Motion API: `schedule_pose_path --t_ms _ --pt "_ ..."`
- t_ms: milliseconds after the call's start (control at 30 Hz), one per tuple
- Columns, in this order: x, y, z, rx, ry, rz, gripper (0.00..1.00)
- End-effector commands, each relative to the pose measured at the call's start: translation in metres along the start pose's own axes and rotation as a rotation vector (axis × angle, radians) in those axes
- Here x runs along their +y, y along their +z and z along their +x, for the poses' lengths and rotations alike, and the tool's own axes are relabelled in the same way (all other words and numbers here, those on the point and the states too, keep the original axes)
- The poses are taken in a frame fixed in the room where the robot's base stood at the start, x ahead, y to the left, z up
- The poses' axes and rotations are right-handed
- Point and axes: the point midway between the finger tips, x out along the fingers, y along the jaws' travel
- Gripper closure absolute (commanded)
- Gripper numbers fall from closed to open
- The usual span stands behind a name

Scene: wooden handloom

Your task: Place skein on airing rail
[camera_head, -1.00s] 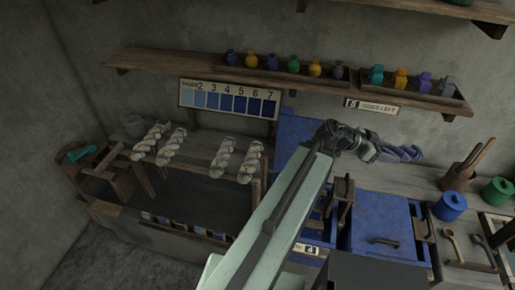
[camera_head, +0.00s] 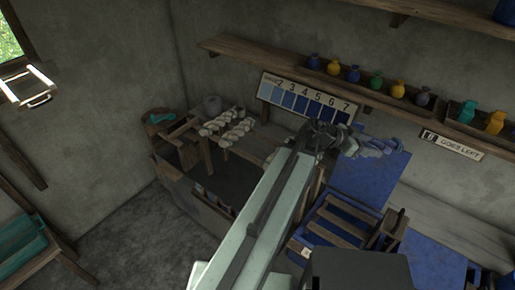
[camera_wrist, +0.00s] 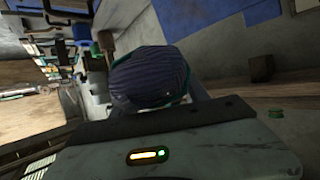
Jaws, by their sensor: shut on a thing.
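My gripper (camera_head: 335,140) is at the end of my raised arm, in front of the shade chart and blue cloth. The skein also fills the middle of the wrist view as a ribbed blue bundle (camera_wrist: 150,75). Several pale twisted skeins (camera_head: 228,127) lie across a wooden rack at the back left. A bright rail-like frame (camera_head: 28,86) hangs on the left wall below the window; I cannot tell which of these is the airing rail.
A numbered blue shade chart (camera_head: 303,98) hangs under a wall shelf (camera_head: 300,62) with small coloured bottles. A blue-topped vat (camera_head: 432,262) and slatted wooden frame (camera_head: 340,222) stand at right. A teal tray (camera_head: 22,245) sits at lower left. Grey floor (camera_head: 125,235) is clear between.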

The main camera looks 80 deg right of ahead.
Motion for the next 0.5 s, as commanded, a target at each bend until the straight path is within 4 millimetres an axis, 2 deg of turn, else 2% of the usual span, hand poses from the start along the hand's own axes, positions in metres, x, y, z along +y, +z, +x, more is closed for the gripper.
schedule_pose_path --t_ms 67,167,267,367,467,500 --pt "-0.011 0.006 -0.004 0.0 -0.02 -0.008 0.95" --pt "-0.038 0.021 -0.019 -0.001 -0.075 -0.031 0.95" --pt "-0.077 0.043 -0.045 -0.002 -0.156 -0.064 0.95" --pt "-0.12 0.068 -0.08 -0.003 -0.253 -0.105 0.95" --pt "-0.164 0.099 -0.124 -0.002 -0.362 -0.151 0.95" --pt "-0.181 0.113 -0.144 -0.002 -0.408 -0.171 0.95"
